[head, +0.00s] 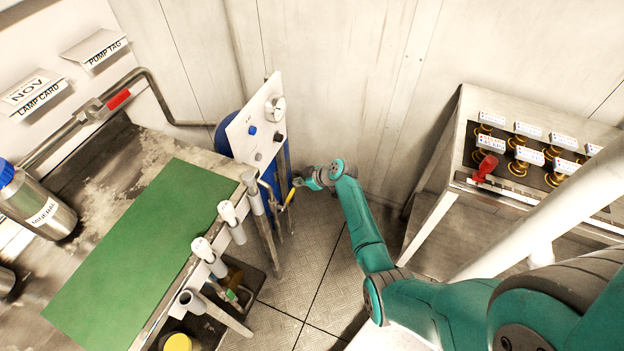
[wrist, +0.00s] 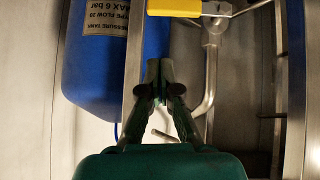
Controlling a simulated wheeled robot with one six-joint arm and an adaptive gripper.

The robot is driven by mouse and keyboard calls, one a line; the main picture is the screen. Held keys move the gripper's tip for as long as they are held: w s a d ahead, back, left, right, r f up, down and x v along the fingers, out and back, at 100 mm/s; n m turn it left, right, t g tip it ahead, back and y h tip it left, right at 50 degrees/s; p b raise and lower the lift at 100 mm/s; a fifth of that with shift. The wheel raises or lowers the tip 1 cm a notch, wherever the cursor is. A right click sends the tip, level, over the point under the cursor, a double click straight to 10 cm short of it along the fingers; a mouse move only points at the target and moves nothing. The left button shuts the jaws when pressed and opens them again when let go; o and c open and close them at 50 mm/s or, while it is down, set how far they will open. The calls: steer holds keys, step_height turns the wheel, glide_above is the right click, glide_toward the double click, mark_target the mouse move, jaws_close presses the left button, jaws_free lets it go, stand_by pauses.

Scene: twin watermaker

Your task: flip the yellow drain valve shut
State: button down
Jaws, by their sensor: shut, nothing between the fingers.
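The yellow drain valve handle (head: 291,196) is a small bar on the pipework beside the bench, below the white panel. In the wrist view a yellow grip (wrist: 174,7) shows at the top edge, cut off by the frame, with a thin metal rod to its right. My gripper (head: 299,182) is close by the handle in the head view. In the wrist view my gripper (wrist: 160,68) is shut and empty, its fingertips below the yellow grip in the picture. I cannot tell whether they touch it.
A blue pressure tank (wrist: 110,60) stands left of the fingers, beside metal uprights and a grey pipe (wrist: 209,70). The white panel (head: 258,125) carries a gauge and knobs. The bench with a green mat (head: 140,250) is left; a valve cabinet (head: 460,150) is right. Floor between is clear.

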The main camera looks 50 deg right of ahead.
steer(key=v, duration=0.6)
steer(key=shift+d, duration=0.25)
steer(key=shift+s+a, duration=0.1)
steer(key=s+a+f+m+t+h, duration=0.1)
steer(key=s+a+f+m+h, duration=0.1)
steer(key=s+a, duration=0.85)
steer(key=s+a+f+m+h, duration=0.1)
steer(key=s+a+m+h, duration=0.1)
steer(key=s+a, duration=0.85)
steer(key=s+a+r+t, duration=0.2)
steer(key=s+a+r, duration=0.2)
steer(key=s+r, duration=0.6)
steer(key=s+a+r+t+y, duration=0.1)
steer(key=s+a+r+t, duration=0.2)
steer(key=s+r, duration=0.7)
step_height(320, 180, up, 7)
steer(key=shift+s+a+r+y, duration=0.1)
steer(key=shift+s+a+y, duration=0.1)
steer(key=shift+a+y, duration=0.15)
